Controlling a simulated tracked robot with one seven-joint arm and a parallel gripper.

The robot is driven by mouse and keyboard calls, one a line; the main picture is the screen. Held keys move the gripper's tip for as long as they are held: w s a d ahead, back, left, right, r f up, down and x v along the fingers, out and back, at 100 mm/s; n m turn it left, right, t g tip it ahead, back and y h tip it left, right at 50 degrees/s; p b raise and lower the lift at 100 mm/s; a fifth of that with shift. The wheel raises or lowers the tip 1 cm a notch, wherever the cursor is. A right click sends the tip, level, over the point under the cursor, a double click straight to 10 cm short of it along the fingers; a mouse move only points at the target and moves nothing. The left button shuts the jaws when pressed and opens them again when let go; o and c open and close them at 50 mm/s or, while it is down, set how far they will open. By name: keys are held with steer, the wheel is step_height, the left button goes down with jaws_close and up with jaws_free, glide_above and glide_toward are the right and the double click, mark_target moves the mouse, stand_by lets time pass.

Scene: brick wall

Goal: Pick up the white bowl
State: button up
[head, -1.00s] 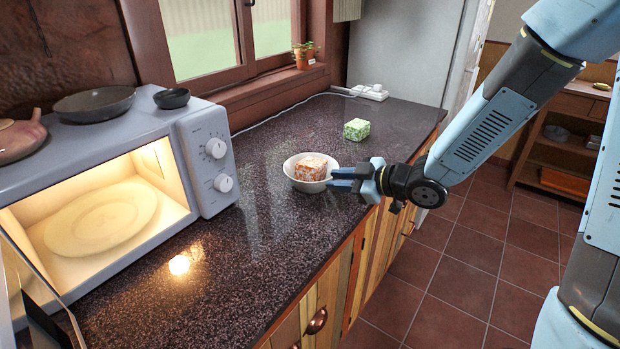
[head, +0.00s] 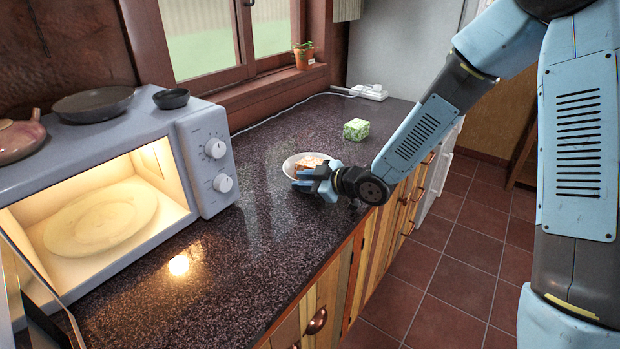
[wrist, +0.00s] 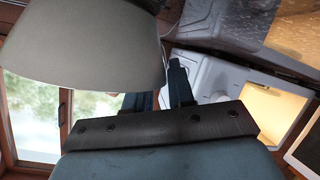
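The white bowl (head: 289,166) stands on the dark speckled counter, with a brown-and-white block (head: 308,163) inside it. My gripper (head: 308,180) is at the bowl's front right side and covers part of its wall and rim. In the wrist view the bowl (wrist: 85,50) looms large at upper left and hides part of one finger. The other finger shows beside the bowl's edge, with a gap between the fingers (wrist: 158,88). The gripper looks open; whether a finger touches the bowl cannot be told.
A lit, open microwave (head: 205,160) stands at left with a plate (head: 100,222) inside and a dark pan (head: 94,104) on top. The counter in front of the bowl is clear.

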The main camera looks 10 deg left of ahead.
steer(key=shift+w+a+f, duration=0.15)
steer(key=shift+a+f, duration=0.05)
steer(key=shift+a, duration=0.3)
jaws_close()
steer(key=shift+r, duration=0.1)
